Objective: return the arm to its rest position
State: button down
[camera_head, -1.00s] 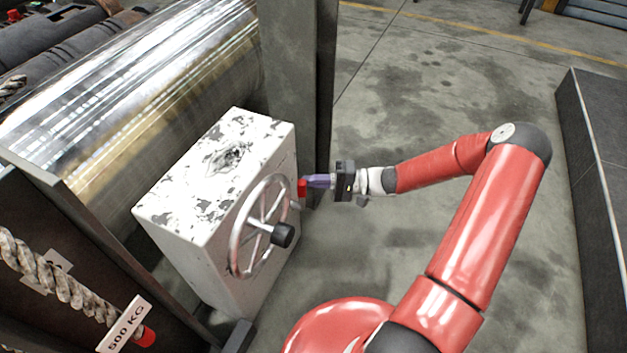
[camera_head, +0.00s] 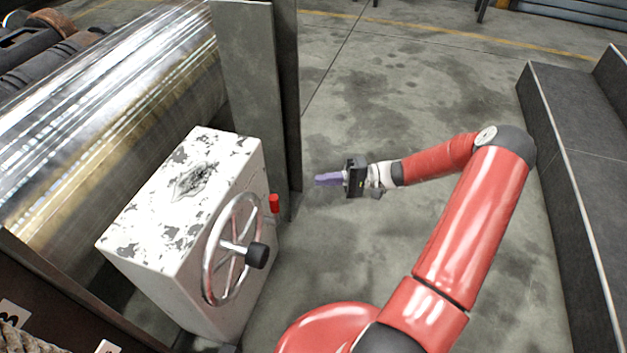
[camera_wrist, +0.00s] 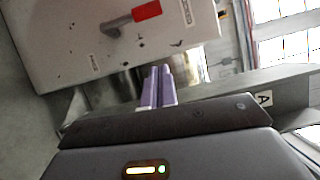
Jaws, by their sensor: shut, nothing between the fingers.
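My gripper (camera_head: 318,180) is in the head view, right of the white box, with its purple fingers pointing left. The fingers are together with nothing between them. In the wrist view the purple fingers (camera_wrist: 158,78) lie side by side, below a red-handled lever (camera_wrist: 146,12) on the box face. My red arm reaches in from the lower right of the head view, bent at the elbow.
The worn white box (camera_head: 187,215) carries a handwheel (camera_head: 233,250) with a black knob and a red handle (camera_head: 274,203). A large shiny metal barrel (camera_head: 120,110) and a grey post (camera_head: 250,75) stand behind it. A dark raised block (camera_head: 560,160) is at right. Open concrete floor lies between.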

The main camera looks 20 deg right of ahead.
dwell(0.5)
jog(key=s+a+r+n+g+h+p, duration=0.3)
jog(key=s+a+r+g+h, duration=0.3)
jog(key=s+r+h, duration=0.55)
jog(key=s+r+t+h+p, duration=0.1)
jog(key=s+r+t+h, duration=0.2)
jog(key=s+r, duration=0.3)
jog(key=s+r+t+h+p, duration=0.2)
jog(key=s+r+t, duration=0.3)
jog(key=r, duration=0.6)
jog(key=shift+s+a+r+h, duration=0.25)
jog(key=shift+s+a+h, duration=0.1)
jog(key=shift+s+h, duration=0.55)
jog(key=shift+a, duration=0.15)
